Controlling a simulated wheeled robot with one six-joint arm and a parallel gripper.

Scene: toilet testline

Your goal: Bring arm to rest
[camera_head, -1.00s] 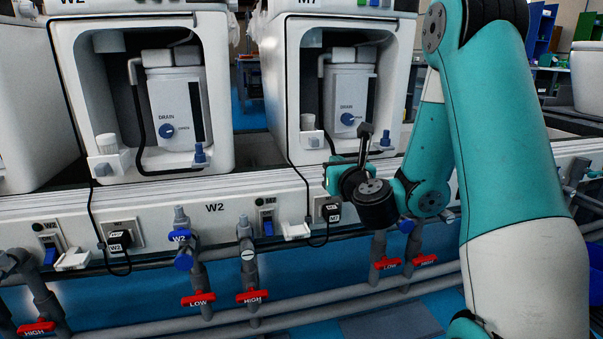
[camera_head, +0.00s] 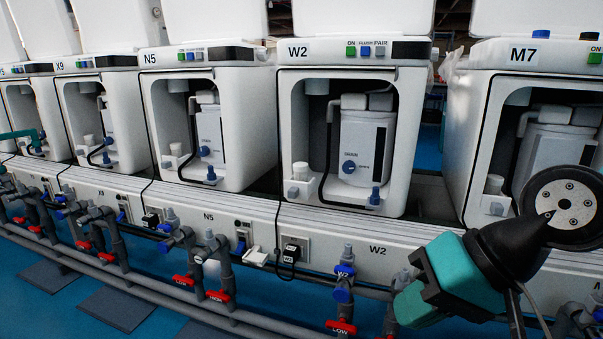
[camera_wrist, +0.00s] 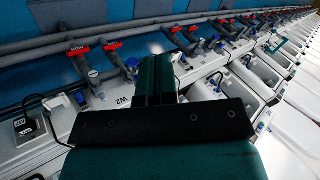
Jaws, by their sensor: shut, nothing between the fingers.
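My arm's end shows at the lower right in the head view, with a round dark wrist joint and a teal and black gripper (camera_head: 420,284). The gripper points toward the lower left, in front of the white rail below units W2 (camera_head: 407,123) and M7 (camera_head: 480,146). In the wrist view its teal fingers (camera_wrist: 156,78) are together with nothing between them. The rest of my arm is mostly outside the head view.
Several white toilet units, such as N5 (camera_head: 260,116), stand in a row along the white rail (camera_head: 335,243). Grey pipes with red valve handles (camera_head: 341,327) run below it.

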